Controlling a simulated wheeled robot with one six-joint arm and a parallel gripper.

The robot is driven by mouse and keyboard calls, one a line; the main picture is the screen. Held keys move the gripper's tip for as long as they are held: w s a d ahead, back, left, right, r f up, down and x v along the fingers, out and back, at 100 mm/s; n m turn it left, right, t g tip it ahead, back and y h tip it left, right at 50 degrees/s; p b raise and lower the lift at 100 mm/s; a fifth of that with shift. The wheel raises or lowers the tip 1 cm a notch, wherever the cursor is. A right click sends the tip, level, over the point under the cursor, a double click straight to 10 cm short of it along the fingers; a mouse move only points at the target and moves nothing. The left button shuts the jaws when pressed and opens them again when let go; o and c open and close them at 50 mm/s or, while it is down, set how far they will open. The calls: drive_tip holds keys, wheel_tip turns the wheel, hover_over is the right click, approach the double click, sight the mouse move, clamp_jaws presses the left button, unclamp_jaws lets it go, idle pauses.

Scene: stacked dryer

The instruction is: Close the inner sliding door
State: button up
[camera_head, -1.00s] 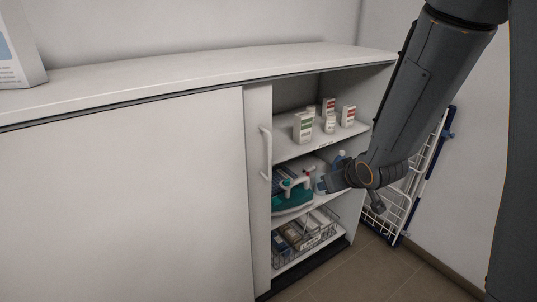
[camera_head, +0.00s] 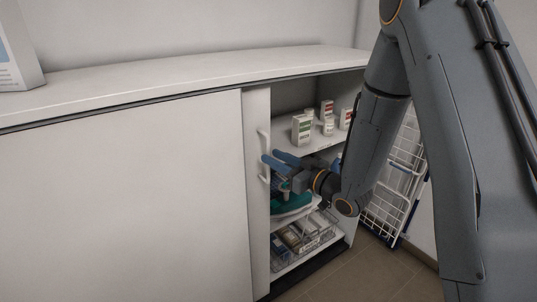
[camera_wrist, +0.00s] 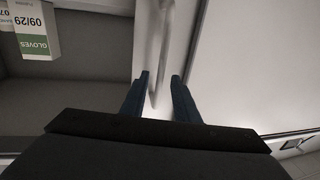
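The inner sliding door (camera_head: 258,215) shows as a narrow white strip beside the large front panel, and the cabinet's right section is open. Its white vertical bar handle (camera_head: 262,140) is partly hidden by my gripper (camera_head: 268,156). In the wrist view the handle (camera_wrist: 157,55) runs down between the two dark blue fingertips of my gripper (camera_wrist: 159,80), closer to the left finger. The fingers are apart, with a gap around the bar. I cannot tell whether either finger touches it. The door also shows behind the handle in the wrist view (camera_wrist: 184,25).
The large white front panel (camera_head: 120,200) covers the cabinet's left. Open shelves hold small boxes (camera_head: 302,130), a teal item (camera_head: 290,205) and a wire basket (camera_head: 300,240). A white wire rack (camera_head: 385,215) stands right of the cabinet. A box (camera_head: 10,55) sits on top.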

drive_tip(key=shift+x, duration=1.55)
drive_tip(key=shift+c, duration=0.3)
clamp_jaws()
